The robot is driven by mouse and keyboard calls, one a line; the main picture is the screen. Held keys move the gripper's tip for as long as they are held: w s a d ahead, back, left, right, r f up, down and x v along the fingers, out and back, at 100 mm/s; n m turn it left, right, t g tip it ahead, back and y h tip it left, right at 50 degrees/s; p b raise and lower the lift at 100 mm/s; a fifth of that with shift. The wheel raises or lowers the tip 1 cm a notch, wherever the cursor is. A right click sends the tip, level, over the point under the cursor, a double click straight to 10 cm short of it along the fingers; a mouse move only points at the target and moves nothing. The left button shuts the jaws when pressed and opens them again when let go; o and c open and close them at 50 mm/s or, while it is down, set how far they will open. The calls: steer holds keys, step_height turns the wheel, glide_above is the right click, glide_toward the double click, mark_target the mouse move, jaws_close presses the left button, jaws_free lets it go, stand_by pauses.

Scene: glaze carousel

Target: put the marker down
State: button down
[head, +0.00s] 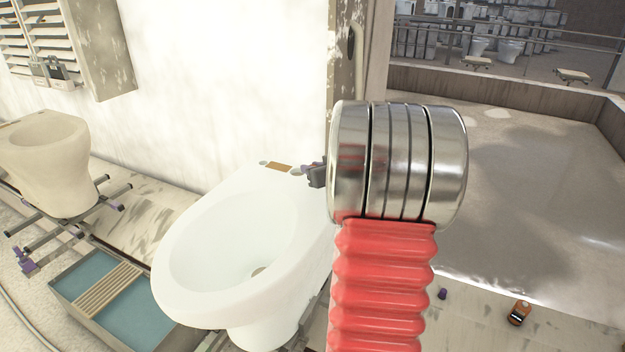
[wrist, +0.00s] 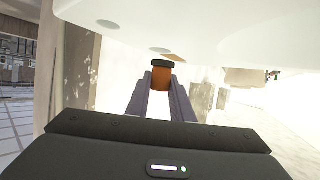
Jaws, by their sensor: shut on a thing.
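The marker (wrist: 161,80) is a short orange cylinder with a dark green end. In the wrist view it stands between the two purple-grey fingers of my gripper (wrist: 161,88), which is shut on it. In the head view my gripper (head: 314,172) shows only in part at the back rim of the white basin (head: 200,250). My red and silver arm hides the rest. An orange-brown patch (head: 279,167) shows on that rim between two round holes; I cannot tell whether it is the marker. Contact between marker and basin cannot be told.
A beige toilet bowl (head: 45,160) sits on a rack at the left. A tray of blue-green liquid (head: 120,290) with a slatted board lies on the floor. An orange and black object (head: 519,313) and a small purple object (head: 442,294) lie at the lower right. A wall stands behind.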

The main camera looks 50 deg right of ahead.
steer(key=shift+f, duration=1.9)
steer(key=c, duration=1.6)
jaws_free()
steer(key=shift+f, duration=0.1)
steer(key=shift+o, duration=0.2)
steer(key=v, duration=1.2)
